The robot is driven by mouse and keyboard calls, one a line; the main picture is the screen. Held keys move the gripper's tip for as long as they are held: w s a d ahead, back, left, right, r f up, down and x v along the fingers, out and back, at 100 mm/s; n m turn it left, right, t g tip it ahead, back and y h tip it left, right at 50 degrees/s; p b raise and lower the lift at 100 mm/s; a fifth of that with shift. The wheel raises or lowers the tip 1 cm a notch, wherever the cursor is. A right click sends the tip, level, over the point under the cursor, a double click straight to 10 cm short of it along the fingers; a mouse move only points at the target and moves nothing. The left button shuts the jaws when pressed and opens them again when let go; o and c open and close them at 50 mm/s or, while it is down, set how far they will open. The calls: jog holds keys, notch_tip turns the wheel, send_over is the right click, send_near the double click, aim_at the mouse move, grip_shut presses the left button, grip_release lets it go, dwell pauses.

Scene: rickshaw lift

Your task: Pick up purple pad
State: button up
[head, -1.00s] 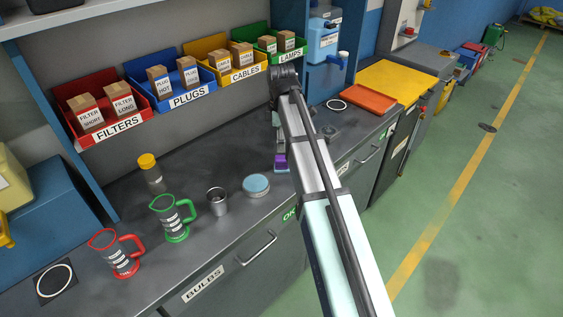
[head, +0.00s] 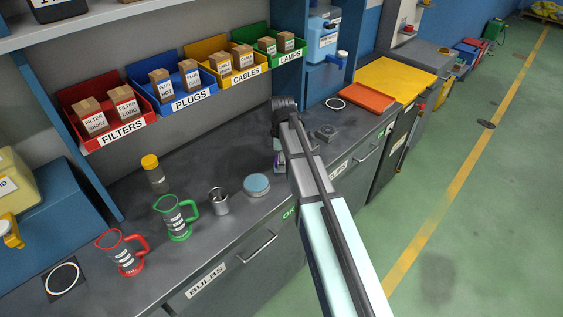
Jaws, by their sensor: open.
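The purple pad (head: 279,163) lies on the grey counter, to the right of the round blue-topped tin. Only a small part of it shows; my arm hides the rest. My gripper (head: 279,152) points down at the pad from above, mostly behind my arm. Its fingertips are close to the pad, but I cannot tell whether they touch it. The jaws are open.
The blue-topped tin (head: 256,185), a metal cup (head: 219,201), a green-handled jug (head: 176,219), a red-handled jug (head: 123,252) and a yellow-capped jar (head: 156,174) stand left on the counter. A small grey block (head: 327,132) sits right of my gripper. Labelled bins line the back.

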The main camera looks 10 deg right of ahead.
jog(key=shift+f, duration=0.1)
grip_shut()
dwell(0.4)
notch_tip(320, 180, up, 20)
jog(key=b, duration=0.4)
jog(key=shift+b, duration=0.3)
jog(key=c, duration=1.1)
grip_release()
